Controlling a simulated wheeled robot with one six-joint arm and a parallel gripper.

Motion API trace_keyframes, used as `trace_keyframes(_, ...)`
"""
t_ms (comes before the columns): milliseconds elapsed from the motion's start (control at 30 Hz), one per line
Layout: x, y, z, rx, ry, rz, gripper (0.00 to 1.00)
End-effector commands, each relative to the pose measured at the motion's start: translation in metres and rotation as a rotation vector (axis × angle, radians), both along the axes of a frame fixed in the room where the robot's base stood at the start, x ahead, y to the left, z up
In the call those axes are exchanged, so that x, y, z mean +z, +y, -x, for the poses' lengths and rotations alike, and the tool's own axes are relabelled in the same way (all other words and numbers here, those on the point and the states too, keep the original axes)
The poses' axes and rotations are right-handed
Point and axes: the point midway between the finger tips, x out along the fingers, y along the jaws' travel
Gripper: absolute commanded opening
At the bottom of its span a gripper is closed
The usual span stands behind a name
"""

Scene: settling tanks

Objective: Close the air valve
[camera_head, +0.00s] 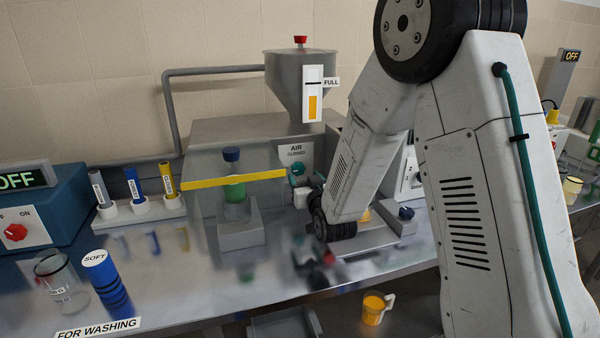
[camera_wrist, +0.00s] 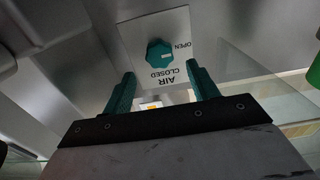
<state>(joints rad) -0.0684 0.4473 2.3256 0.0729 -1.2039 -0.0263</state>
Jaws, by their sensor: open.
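The air valve is a teal knob (camera_wrist: 160,55) on a white plate (camera_wrist: 181,22) marked AIR, CLOSED and OPEN, seen upside down in the wrist view. A pale mark on the knob points toward the OPEN side. My gripper (camera_wrist: 161,76) is open and empty, its two teal fingers apart. The knob shows beyond the fingertips, roughly centred between them, and looks apart from them. In the head view the plate (camera_head: 296,151) is on the grey machine's front, and the knob (camera_head: 297,168) is below its lettering, close to my gripper.
A clear guard with a yellow top bar (camera_head: 236,179) stands left of the valve, around a green bottle (camera_head: 234,190). A grey hopper (camera_head: 301,80) with a FULL gauge is above. A blue SOFT cylinder (camera_head: 106,280) and a glass jar (camera_head: 62,285) stand at front left.

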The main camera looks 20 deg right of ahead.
Motion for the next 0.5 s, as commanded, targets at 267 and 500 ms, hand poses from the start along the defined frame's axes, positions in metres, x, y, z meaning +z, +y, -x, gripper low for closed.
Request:
trace_keyframes(267,0.000,0.000,-0.040,0.000,0.001,0.000,0.59)
trace_keyframes(500,0.000,-0.001,-0.049,0.000,0.001,0.000,0.59)
